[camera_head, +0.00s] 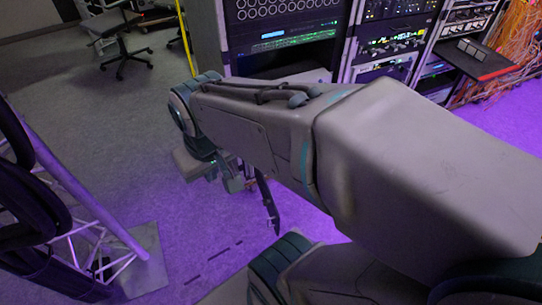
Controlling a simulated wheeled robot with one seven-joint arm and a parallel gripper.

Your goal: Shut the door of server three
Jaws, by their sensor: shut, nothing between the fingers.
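Server racks stand along the top of the view. One rack (290,40) with round ports and green-lit panels is left of a second rack (388,45) and a third rack (462,22). No numbers can be read, so I cannot tell which is server three. I cannot make out a door; the racks' lower parts are partly hidden behind my arm. My gripper (268,205) shows only in part below my arm's far end, as thin dark parts over the purple-lit floor. It is shut and empty, in front of the racks and apart from them.
A metal truss (85,205) on a base plate (146,262) with thick black cables stands at left. An office chair (125,58) is at the upper left. A dark shelf (478,58) juts out at right beside orange cables (515,45).

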